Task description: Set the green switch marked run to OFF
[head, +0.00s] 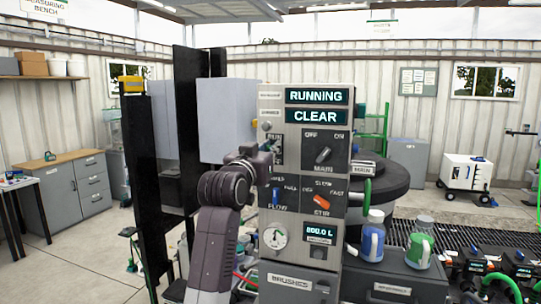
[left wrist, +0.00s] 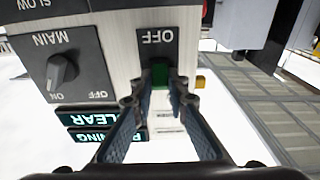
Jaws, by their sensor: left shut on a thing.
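The grey control panel (head: 335,175) stands in the middle of the head view. The green switch (left wrist: 159,74) shows in the left wrist view, which is upside down, on a dark plate with the word OFF (left wrist: 157,37). Its RUN label (head: 275,137) shows in the head view, at the panel's upper left. My left gripper (left wrist: 161,87) has its two fingertips on either side of the green switch and is shut on it. In the head view my left gripper (head: 267,152) covers most of that plate. The switch's exact tilt is hard to tell. My right gripper is not in view.
Displays reading RUNNING (head: 317,96) and CLEAR (head: 317,116) are lit. The MAIN knob (head: 323,155) sits right of the plate, with the orange STIR knob (head: 321,202) and blue FLOW switch (head: 276,196) below. Two bottles stand at the lower right.

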